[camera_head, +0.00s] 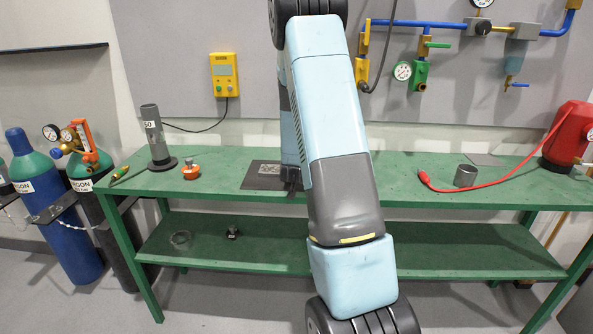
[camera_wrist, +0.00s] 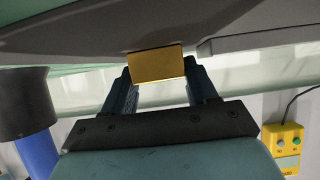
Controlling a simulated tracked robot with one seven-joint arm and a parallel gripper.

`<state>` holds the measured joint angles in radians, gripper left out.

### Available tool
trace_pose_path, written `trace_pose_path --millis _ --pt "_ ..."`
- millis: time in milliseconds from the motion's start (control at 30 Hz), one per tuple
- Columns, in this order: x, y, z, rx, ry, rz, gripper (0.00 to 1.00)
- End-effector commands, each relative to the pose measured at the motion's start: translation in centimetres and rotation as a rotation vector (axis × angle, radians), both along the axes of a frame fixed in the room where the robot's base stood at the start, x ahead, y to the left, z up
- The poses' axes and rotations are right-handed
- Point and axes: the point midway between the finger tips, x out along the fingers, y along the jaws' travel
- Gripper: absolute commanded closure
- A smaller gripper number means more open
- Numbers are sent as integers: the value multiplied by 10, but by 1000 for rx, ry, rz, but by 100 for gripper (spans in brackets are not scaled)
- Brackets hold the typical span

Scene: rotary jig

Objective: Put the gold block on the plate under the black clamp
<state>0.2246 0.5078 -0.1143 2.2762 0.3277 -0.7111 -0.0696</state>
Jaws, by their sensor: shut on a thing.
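In the wrist view my gripper (camera_wrist: 160,82) is shut on the gold block (camera_wrist: 155,66), which sits between the two fingertips. A wide dark grey shape (camera_wrist: 90,28) spans the top of that view close to the block; I cannot tell if it is the clamp or whether it touches the block. In the head view a dark flat plate (camera_head: 252,182) lies on the green bench, partly behind my arm. My gripper and the block are hidden there by my arm, and I cannot make out the black clamp clearly.
A yellow box (camera_head: 224,75) hangs on the wall. Gas bottles stand at left.

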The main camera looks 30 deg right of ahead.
Motion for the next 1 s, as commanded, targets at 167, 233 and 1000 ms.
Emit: trace_pose_path --millis 167,233,1000 --pt "1 0 1 -1 -3 1 100" --pt "1 0 0 -1 -3 1 100" --pt "-33 25 24 0 -3 5 32"
